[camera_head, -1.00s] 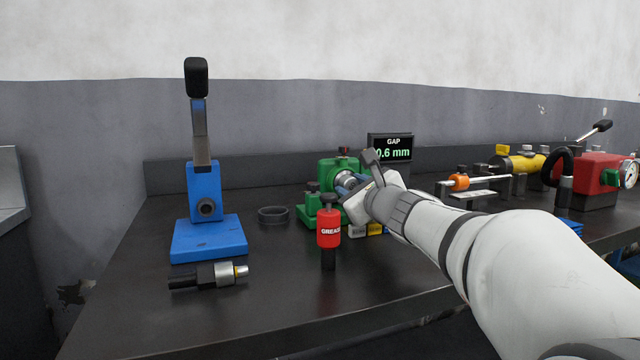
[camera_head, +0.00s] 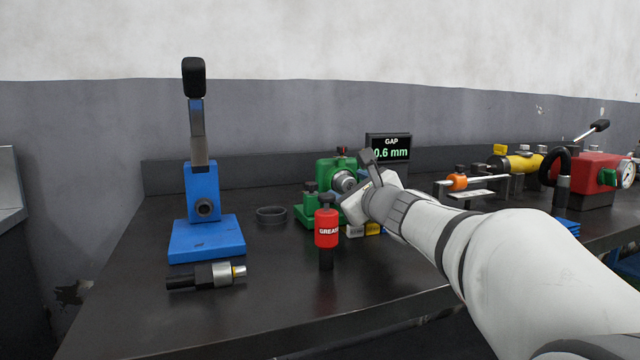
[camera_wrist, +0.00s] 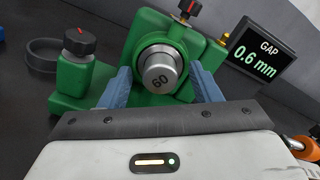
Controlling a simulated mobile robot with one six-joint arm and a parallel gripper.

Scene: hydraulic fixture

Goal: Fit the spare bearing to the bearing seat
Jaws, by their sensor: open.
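The green bearing seat fixture (camera_head: 340,175) stands on the bench and also shows in the wrist view (camera_wrist: 125,55). A silver round part marked 60 (camera_wrist: 160,74) sits in its bore, facing my gripper; I cannot tell if it is the spare bearing. My gripper (camera_wrist: 164,88) is open, its two blue fingers on either side of the silver part with visible space around it. A display (camera_head: 389,147) reads GAP 0.6 mm.
A red grease bottle (camera_head: 326,230) stands close in front of the fixture. A black ring (camera_head: 271,214), a blue press (camera_head: 207,235) and a black-and-silver tool (camera_head: 207,275) are to the left. A yellow cylinder (camera_head: 522,163) and a red pump (camera_head: 585,178) are to the right.

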